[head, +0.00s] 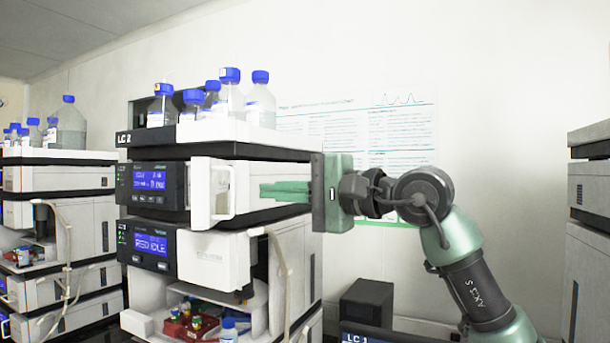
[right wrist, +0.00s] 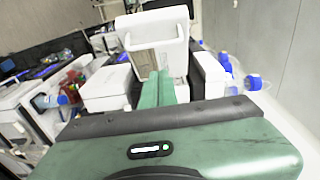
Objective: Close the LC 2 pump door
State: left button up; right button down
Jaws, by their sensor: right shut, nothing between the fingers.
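The LC 2 stack carries the LC 2 label (head: 124,139) on its dark top band. Its pump module (head: 157,184) has a lit blue screen. The white pump door (head: 223,193), with a frame-like handle, stands open, swung out from the module front. It also shows in the right wrist view (right wrist: 155,27), upright beyond the fingertips. My right gripper (head: 264,191) has its green fingers shut and empty, pointing left at the door. In the head view a small gap shows between fingertips and door; contact is hard to judge in the right wrist view (right wrist: 160,76). My left gripper is out of view.
Several blue-capped bottles (head: 260,98) stand in the tray on top. Below is another module (head: 148,245) with a white front block, then an open bay with vials (head: 185,325). A neighbouring stack (head: 60,180) stands at left.

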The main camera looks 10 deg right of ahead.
jog(key=a, duration=0.2)
jog(key=a+p, duration=0.1)
jog(key=shift+s+a, duration=0.3)
jog(key=shift+f, duration=0.1)
